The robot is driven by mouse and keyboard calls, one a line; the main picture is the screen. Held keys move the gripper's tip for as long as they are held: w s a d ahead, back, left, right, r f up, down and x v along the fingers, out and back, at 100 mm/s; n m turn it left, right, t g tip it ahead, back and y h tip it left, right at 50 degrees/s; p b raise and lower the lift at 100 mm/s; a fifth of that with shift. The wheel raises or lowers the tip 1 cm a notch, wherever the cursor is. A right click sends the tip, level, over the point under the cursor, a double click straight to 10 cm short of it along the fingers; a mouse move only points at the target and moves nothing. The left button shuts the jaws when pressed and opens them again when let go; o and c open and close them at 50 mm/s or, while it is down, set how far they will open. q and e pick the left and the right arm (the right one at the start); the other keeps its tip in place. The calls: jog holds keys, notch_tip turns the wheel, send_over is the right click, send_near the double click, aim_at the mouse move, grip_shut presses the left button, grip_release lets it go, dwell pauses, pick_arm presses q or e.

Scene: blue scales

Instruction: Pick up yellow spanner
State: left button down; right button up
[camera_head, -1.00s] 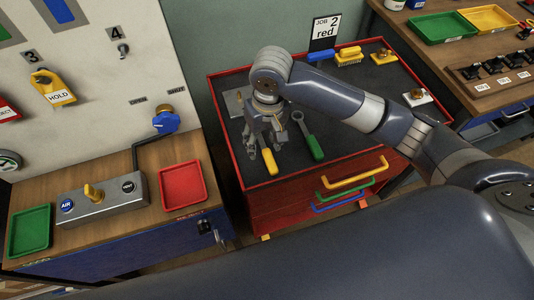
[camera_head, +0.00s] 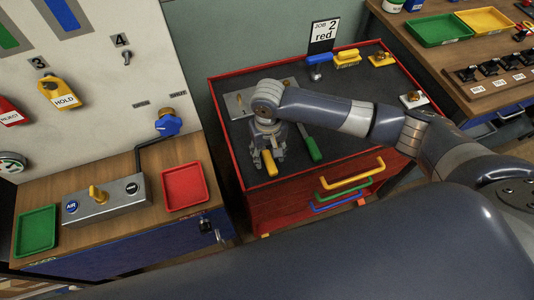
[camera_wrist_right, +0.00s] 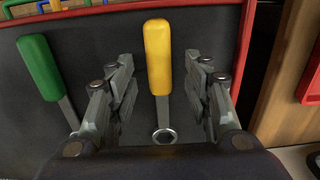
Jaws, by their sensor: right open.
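The yellow spanner (camera_wrist_right: 158,60) lies on the dark top of the red cabinet, its yellow handle towards the cabinet's front edge and its metal ring end near my wrist. In the head view its handle (camera_head: 270,163) shows just below my right gripper (camera_head: 268,150), which hides the rest. In the right wrist view my right gripper (camera_wrist_right: 160,95) is open, with one finger on each side of the spanner and visible gaps to it. A green-handled spanner (camera_wrist_right: 45,68) lies beside it, outside the left finger, and also shows in the head view (camera_head: 311,147). My left gripper is out of view.
The red cabinet's raised rim (camera_head: 215,120) borders the top. A blue-handled tool (camera_head: 319,60), a yellow brush (camera_head: 347,60) and a job sign (camera_head: 324,34) stand at the back. A red tray (camera_head: 184,187) is on the left bench.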

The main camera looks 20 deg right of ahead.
jog(key=shift+f, duration=0.55)
grip_shut()
jog(key=shift+r, duration=0.5)
notch_tip(320, 180, up, 2)
jog(key=shift+w+r+b, duration=0.1)
jog(key=shift+b, duration=0.55)
jog(key=s+a+r+b, duration=0.1)
jog(key=s+a, duration=0.2)
jog(key=s, duration=0.4)
jog(key=s+a+r+b, duration=0.1)
jog(key=s+a, duration=0.3)
jog(key=s, duration=0.3)
jog(key=shift+s+b, duration=0.25)
jog(key=shift+b, duration=0.05)
